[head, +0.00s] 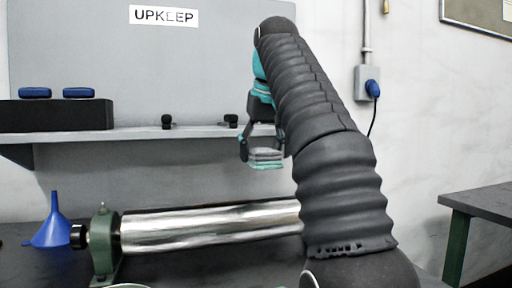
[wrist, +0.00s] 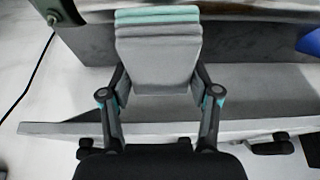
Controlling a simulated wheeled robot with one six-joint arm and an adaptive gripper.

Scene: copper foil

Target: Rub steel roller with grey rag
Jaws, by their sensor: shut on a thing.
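The grey rag (head: 267,158) is a folded pad with pale layers and a teal band. My gripper (head: 262,146) is shut on it and holds it in the air, above and behind the roller in the head view. In the wrist view the rag (wrist: 158,58) sits between the two fingers of my gripper (wrist: 160,88). The steel roller (head: 200,228) is a long shiny cylinder lying level in a green bearing stand (head: 104,243). The rag and roller look apart. My arm hides the roller's right end.
A shelf (head: 190,133) on the back panel carries a black box (head: 55,114) with blue items and small black clips. A blue funnel (head: 53,228) stands left of the roller. A dark table (head: 485,205) is at the right. A wall socket (head: 367,84) has a blue plug.

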